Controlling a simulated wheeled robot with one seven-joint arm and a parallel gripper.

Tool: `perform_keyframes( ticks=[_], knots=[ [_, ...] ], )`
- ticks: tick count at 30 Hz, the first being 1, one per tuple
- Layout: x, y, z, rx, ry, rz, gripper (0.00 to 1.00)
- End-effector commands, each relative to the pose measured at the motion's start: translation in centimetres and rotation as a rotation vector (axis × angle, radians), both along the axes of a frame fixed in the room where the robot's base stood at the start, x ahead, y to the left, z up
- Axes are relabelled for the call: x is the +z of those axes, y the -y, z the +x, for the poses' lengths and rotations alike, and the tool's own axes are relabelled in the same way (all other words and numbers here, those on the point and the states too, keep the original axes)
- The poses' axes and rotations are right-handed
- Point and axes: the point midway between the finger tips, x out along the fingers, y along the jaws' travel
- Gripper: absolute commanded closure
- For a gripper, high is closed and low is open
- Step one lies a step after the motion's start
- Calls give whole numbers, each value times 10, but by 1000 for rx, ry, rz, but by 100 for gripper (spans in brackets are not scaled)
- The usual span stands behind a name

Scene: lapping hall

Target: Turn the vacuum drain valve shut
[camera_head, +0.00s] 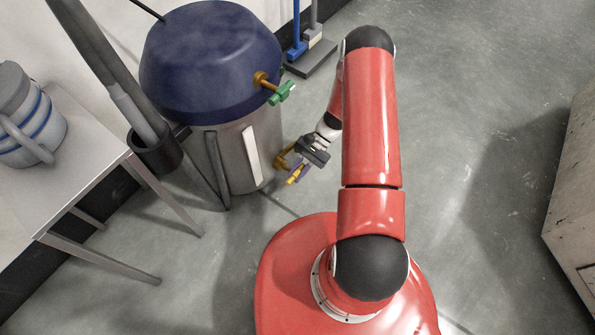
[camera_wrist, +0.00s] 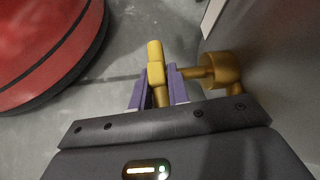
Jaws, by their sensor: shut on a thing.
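The vacuum is a tall grey drum (camera_head: 202,160) with a dark blue lid. A brass drain valve (camera_head: 281,162) sticks out low on its right side, and the brass body (camera_wrist: 222,70) is also in the wrist view. My gripper (camera_head: 297,174) is beside it, with its purple fingers (camera_wrist: 158,88) on either side of the yellow valve handle (camera_wrist: 155,58). The gripper is shut on this handle. The handle's tip shows beyond the fingers, and its lower part is hidden by the gripper.
Another brass valve with a green handle (camera_head: 281,93) sits higher on the vacuum. A grey table (camera_head: 95,170) with a blue-banded container (camera_head: 35,125) stands at left. A blue-handled tool (camera_head: 298,45) stands behind. A pale cabinet (camera_head: 575,200) is at far right, with clear floor between.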

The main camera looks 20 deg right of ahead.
Motion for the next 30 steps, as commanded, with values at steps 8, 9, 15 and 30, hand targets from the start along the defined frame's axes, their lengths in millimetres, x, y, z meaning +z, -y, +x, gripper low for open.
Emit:
perform_keyframes(
  ticks=[8,9,15,30],
  knots=[
    [-1,0,-1,0,-1,-1,62],
    [-1,0,0,0,-1,-1,62],
    [0,1,0,0,1,-1,62],
    [39,52,28,-1,2,-1,62]
  ],
)
